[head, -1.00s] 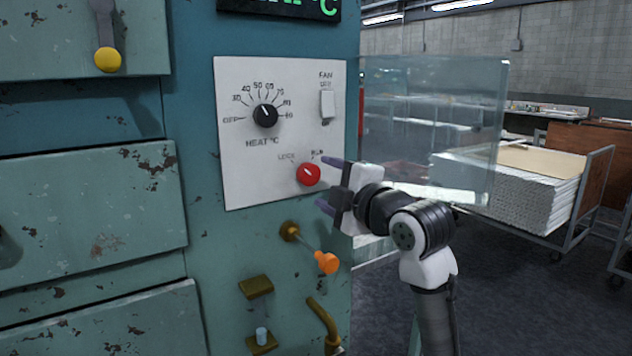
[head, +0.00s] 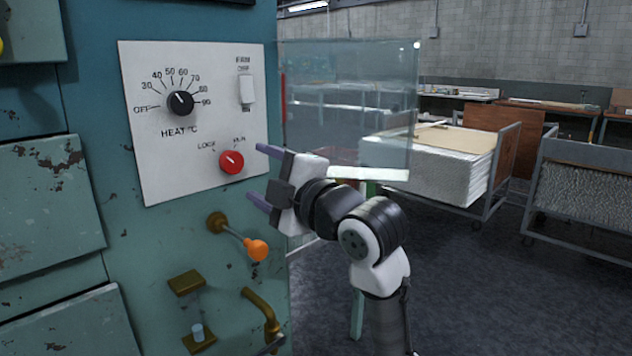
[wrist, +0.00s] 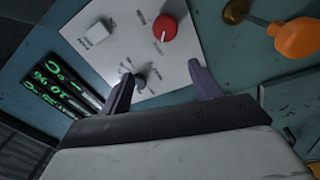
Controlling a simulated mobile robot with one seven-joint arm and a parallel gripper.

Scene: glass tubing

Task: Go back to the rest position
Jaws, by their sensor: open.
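My gripper (head: 262,174) is open and empty in the head view, its purple fingers pointing left toward the white control panel (head: 150,170). The upper fingertip is close to the red lock/run knob (head: 231,162), which the jaws do not hold. In the wrist view, the gripper (wrist: 160,83) shows two spread fingers with nothing between them but the panel behind. The red knob also shows there (wrist: 165,28), beyond the fingertips. The black heat knob (head: 180,103) has its white mark toward the upper left. The fan switch (head: 246,90) is right of it.
An orange-tipped lever (head: 256,250) and a brass pipe (head: 262,312) stick out of the teal cabinet below the panel. A clear glass sheet (head: 345,95) stands right of the panel, behind my arm. A loaded cart (head: 440,172) stands at the right. Open floor lies between.

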